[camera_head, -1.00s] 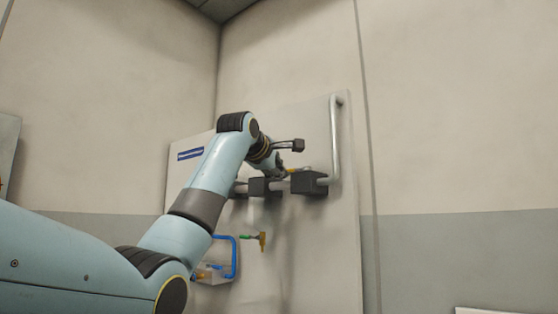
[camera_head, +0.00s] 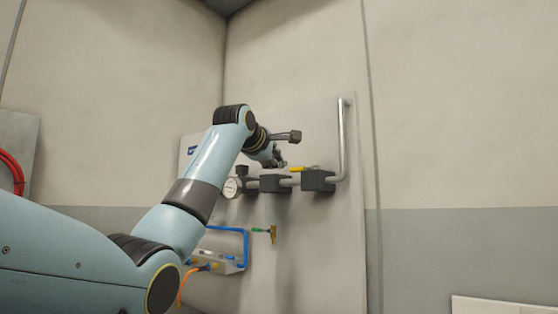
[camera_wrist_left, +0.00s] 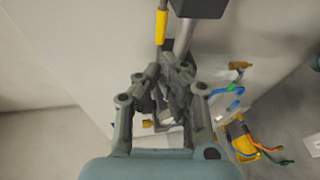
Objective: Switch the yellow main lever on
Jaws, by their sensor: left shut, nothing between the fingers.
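The yellow main lever (camera_head: 297,169) is a short yellow handle just above the pipe, beside the right dark block (camera_head: 318,180) on the wall panel. It lies nearly along the pipe in the head view. It also shows at the top of the left wrist view (camera_wrist_left: 161,27), next to a dark block and the grey pipe. My left gripper (camera_head: 279,162) is just left of the lever's end, with a small gap showing. In the wrist view its fingers (camera_wrist_left: 168,68) are together and empty, below the lever's tip. My right gripper is not in view.
The grey pipe (camera_head: 341,140) bends up the panel's right side. A middle dark block (camera_head: 275,183) and a round gauge (camera_head: 232,187) sit on the pipe's left. Below are a blue pipe (camera_head: 246,250) and a green-and-brass fitting (camera_head: 272,233). The wall right of the panel is bare.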

